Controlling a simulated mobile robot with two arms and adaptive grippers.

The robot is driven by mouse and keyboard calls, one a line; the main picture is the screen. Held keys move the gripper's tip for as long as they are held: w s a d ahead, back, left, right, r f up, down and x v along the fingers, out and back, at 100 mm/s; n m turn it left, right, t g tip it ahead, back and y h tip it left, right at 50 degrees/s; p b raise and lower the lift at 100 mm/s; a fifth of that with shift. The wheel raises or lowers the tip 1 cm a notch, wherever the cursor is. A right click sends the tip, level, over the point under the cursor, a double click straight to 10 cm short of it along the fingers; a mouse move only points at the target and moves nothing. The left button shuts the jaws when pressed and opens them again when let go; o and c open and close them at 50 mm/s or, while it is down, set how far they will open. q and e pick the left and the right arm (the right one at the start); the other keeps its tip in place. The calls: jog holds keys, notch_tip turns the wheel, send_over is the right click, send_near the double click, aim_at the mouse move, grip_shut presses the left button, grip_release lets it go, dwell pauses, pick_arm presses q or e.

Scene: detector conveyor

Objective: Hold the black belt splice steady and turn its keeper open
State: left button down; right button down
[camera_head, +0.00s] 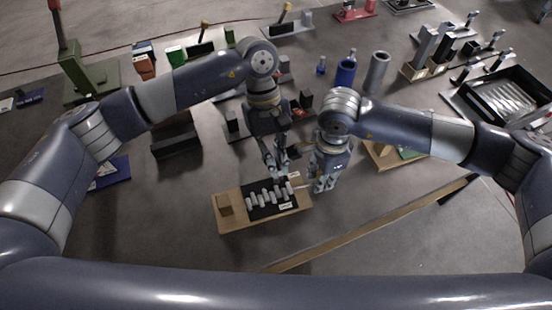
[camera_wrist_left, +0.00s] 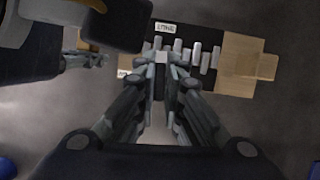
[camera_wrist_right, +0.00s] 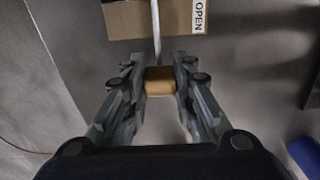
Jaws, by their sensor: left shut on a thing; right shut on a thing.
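The black belt splice (camera_head: 262,212) lies on a wooden board (camera_head: 234,223) in the head view, with several grey pins in a row across it. My left gripper (camera_head: 277,168) reaches down at its far right part. In the left wrist view, the left gripper (camera_wrist_left: 163,68) is shut on a part at the splice's end, mostly hidden by the fingers. My right gripper (camera_head: 324,184) is at the board's right end. In the right wrist view, the right gripper (camera_wrist_right: 160,80) is shut on a tan keeper handle (camera_wrist_right: 160,88), on a thin metal rod (camera_wrist_right: 156,30) running towards the board.
An OPEN label (camera_wrist_right: 200,14) shows by the rod in the right wrist view. A small wooden block (camera_head: 224,204) sits at the board's left end.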

pick_arm(q)
jog(key=n, duration=0.2)
jog(key=n+t+h, duration=0.1)
jog(key=n, duration=0.1)
jog(key=shift+s+a+n, duration=0.1)
jog(key=shift+a+n, duration=0.05)
jog(key=shift+n, duration=0.15)
jog(key=shift+n+t+h, duration=0.5)
jog(key=shift+n+h, duration=0.1)
jog(key=shift+n, duration=0.9)
jog(key=c, duration=1.7)
grip_release()
jog(key=v, duration=1.2)
